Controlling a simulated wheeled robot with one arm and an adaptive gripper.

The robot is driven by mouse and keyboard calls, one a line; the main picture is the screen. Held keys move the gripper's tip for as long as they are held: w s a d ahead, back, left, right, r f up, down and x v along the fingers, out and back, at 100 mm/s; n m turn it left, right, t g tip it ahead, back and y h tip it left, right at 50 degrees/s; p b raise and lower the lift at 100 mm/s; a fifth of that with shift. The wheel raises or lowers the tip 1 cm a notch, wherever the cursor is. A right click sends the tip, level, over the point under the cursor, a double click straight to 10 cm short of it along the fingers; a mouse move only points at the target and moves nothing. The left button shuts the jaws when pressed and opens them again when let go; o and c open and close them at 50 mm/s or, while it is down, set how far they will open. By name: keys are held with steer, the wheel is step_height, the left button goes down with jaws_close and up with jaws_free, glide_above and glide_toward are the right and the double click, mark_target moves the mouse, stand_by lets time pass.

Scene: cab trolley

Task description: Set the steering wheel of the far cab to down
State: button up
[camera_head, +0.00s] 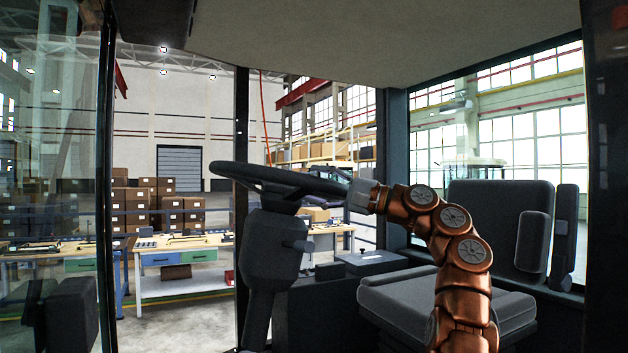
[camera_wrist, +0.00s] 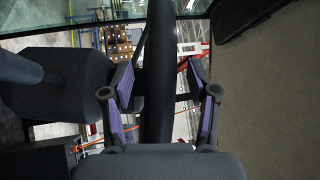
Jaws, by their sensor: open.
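The black steering wheel (camera_head: 275,178) sits on top of its dark column (camera_head: 270,255) inside the cab, seen nearly edge-on with its rim sloping slightly down to the right. My gripper (camera_head: 357,194) is at the right end of the rim, and my copper arm reaches up to it from the lower right. In the wrist view, my gripper (camera_wrist: 160,88) is open, with one finger on each side of the dark wheel rim (camera_wrist: 158,75). Small gaps show between the fingers and the rim. The fingertips are partly hidden in the head view.
A grey seat (camera_head: 410,300) with a tall backrest (camera_head: 495,215) stands right of the column, close to my arm. A lever (camera_head: 298,246) sticks out from the column. Dark cab pillars (camera_head: 242,200) frame the space. Workbenches (camera_head: 180,262) and stacked boxes (camera_head: 155,205) are outside.

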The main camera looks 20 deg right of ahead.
steer(key=shift+w+a+r, duration=0.15)
steer(key=shift+w+a, duration=0.15)
steer(key=shift+a, duration=0.2)
jaws_close()
stand_by(0.3)
